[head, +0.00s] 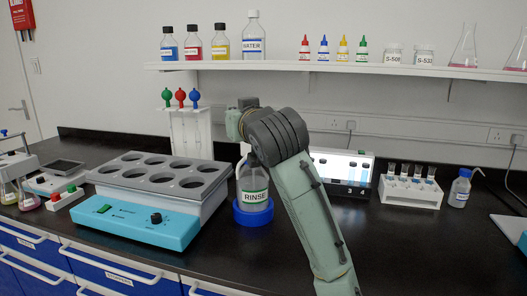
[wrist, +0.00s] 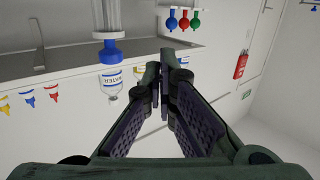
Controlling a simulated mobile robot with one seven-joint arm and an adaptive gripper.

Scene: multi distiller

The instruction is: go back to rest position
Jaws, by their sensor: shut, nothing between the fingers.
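My arm rises from the lower right of the head view to a dark wrist joint above the bench. Its far end hides the top of the RINSE bottle (head: 254,189). That bottle stands upright in a blue ring base (head: 253,214). In the wrist view, which looks upside down, my gripper (wrist: 162,88) has its two dark ridged fingers brought together at the tips. Nothing shows between them. A blue cap (wrist: 110,52), seemingly on a bottle close by, is to the left of the fingers and apart from them.
A teal multi-well heater (head: 130,222) sits left of the RINSE bottle. A rack with bulb-topped pipettes (head: 190,135) stands behind. The wall shelf (head: 330,68) carries bottles and flasks.

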